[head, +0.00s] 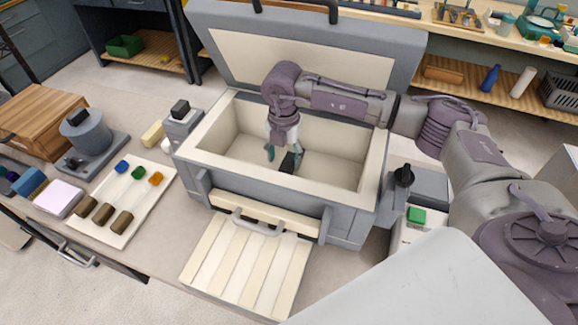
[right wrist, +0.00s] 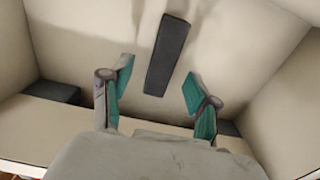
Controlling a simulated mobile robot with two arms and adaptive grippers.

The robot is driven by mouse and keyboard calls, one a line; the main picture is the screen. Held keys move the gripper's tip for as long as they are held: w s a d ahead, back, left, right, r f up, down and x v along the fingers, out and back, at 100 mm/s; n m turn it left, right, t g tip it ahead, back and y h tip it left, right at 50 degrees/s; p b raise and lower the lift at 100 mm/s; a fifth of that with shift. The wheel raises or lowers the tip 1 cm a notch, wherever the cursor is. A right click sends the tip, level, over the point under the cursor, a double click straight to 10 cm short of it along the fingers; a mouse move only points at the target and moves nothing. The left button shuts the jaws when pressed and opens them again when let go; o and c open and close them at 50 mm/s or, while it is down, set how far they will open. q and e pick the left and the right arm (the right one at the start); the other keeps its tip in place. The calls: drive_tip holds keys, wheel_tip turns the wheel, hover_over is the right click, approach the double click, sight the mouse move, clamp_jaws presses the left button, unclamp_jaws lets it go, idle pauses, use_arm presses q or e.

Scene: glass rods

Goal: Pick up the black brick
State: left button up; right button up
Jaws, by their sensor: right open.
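The black brick (head: 288,162) is inside the open grey box (head: 275,193), on its pale floor. In the right wrist view the brick (right wrist: 167,56) is a long dark bar, lying slightly tilted in the picture. My right gripper (head: 280,154) reaches down into the box from above, at the brick. In the right wrist view my right gripper (right wrist: 157,78) has its teal-padded fingers apart, one on each side of the brick's near end in the picture, with gaps between. I cannot tell the height left between fingertips and brick. My left gripper is not in view.
The box walls surround my right gripper; its raised lid (head: 310,60) stands behind. A white tray (head: 150,205) with several coloured and brown blocks lies left. A slatted panel (head: 245,268) extends in front.

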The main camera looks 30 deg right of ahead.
sight(286, 166)
wheel_tip(286, 166, down, 4)
drive_tip(key=shift+s+d+r+p, duration=0.1)
drive_tip(key=shift+s+r+p, duration=0.05)
drive_tip(key=shift+p, duration=0.65)
drive_tip(key=shift+d+f, duration=0.1)
drive_tip(key=shift+f, duration=0.35)
drive_tip(key=c, duration=1.1)
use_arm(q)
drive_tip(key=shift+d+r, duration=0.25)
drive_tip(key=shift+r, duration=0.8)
use_arm(e)
clamp_jaws()
